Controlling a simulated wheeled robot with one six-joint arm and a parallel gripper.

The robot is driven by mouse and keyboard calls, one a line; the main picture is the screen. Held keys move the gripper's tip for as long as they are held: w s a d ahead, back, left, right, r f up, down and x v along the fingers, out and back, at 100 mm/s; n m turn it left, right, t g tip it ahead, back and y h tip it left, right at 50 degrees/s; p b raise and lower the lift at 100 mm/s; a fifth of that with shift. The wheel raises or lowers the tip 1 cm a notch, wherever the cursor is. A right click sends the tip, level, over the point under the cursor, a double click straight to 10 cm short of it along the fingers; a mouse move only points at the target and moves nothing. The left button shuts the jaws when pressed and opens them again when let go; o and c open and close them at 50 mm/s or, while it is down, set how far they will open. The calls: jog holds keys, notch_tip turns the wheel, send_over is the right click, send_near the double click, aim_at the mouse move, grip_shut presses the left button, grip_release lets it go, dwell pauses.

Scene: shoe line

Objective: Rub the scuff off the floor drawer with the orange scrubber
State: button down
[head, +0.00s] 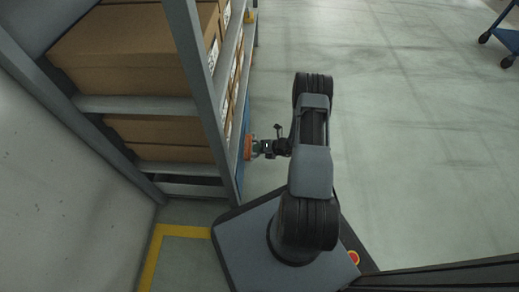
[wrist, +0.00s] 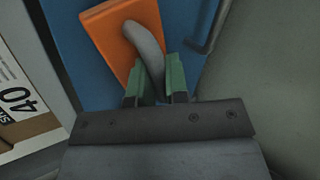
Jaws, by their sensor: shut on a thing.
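The orange scrubber (wrist: 108,28) is a flat orange block with a curved grey handle (wrist: 147,45). My gripper (wrist: 160,88), with green finger pads, is shut on that handle in the wrist view. The block lies over the blue drawer front (wrist: 77,62); whether it touches cannot be told for sure. In the head view the scrubber (head: 248,142) is at the blue panel (head: 238,133) low on the rack's side, with my gripper (head: 259,148) just right of it. No scuff shows; it may be hidden behind the scrubber.
A grey metal rack (head: 203,70) with cardboard boxes (head: 130,50) stands at left. A bent metal handle (wrist: 209,38) sticks out beside the scrubber. A white box label (wrist: 18,95) is at left in the wrist view. Open floor (head: 410,130) lies right; a blue cart (head: 508,38) is far right.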

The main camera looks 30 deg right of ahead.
aim_at(257, 141)
jog(key=shift+w+a, duration=0.25)
jog(key=shift+a, duration=0.2)
jog(key=shift+w+d, duration=0.45)
jog(key=shift+w, duration=0.35)
jog(key=shift+w+d, duration=0.45)
jog(key=shift+w, duration=0.3)
jog(key=w+d, duration=0.7)
jog(key=w, duration=0.5)
jog(key=shift+w, duration=0.35)
jog(key=shift+a+r, duration=0.1)
